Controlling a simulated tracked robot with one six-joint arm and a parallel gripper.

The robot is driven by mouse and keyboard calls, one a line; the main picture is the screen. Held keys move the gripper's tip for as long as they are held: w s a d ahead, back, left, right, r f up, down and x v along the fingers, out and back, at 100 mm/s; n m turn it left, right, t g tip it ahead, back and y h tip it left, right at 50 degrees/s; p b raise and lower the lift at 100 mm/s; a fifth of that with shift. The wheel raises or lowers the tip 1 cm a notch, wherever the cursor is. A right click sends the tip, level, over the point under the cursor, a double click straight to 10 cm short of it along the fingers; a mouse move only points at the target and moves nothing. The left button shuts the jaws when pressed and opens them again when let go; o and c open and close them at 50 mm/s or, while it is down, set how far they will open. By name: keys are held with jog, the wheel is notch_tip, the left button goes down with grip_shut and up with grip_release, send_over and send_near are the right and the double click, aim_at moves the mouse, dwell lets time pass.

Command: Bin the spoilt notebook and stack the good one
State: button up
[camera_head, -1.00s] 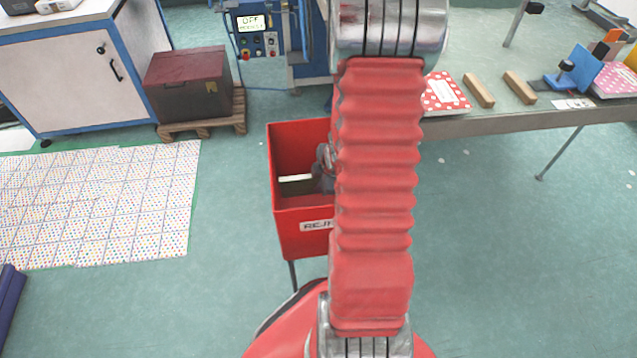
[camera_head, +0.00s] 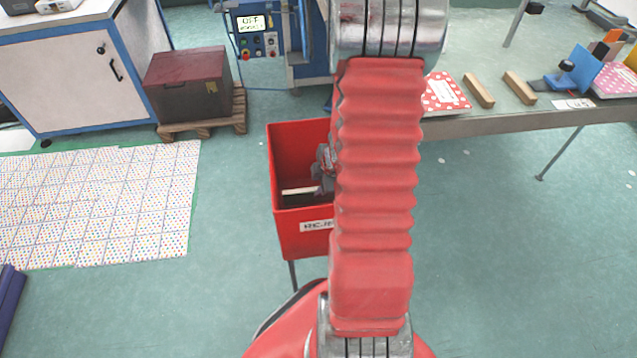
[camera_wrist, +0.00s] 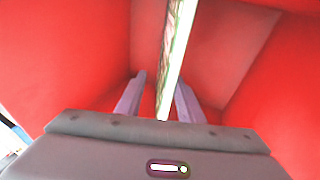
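The red reject bin (camera_head: 300,222) stands in front of me, part hidden behind my arm. A notebook shows as a pale strip (camera_head: 298,190) inside it. In the wrist view the notebook (camera_wrist: 176,50) stands edge-on between my fingers, inside the red walls. My gripper (camera_wrist: 160,80) is down in the bin; its fingers look spread, with a clear gap on the notebook's left. In the head view my gripper (camera_head: 323,170) is mostly hidden by my arm. A red dotted notebook with a white label (camera_head: 443,92) lies on the bench. A pink-covered notebook (camera_head: 617,80) lies at the far right.
Two wooden blocks (camera_head: 478,91) lie on the bench (camera_head: 520,122) beside the dotted notebook. A blue upright plate (camera_head: 586,68) stands by the pink notebook. A dark red box (camera_head: 188,85) sits on a pallet at left.

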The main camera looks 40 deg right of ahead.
jog(key=shift+r, duration=0.1)
notch_tip(320, 180, up, 18)
dwell(2.6)
dwell(0.5)
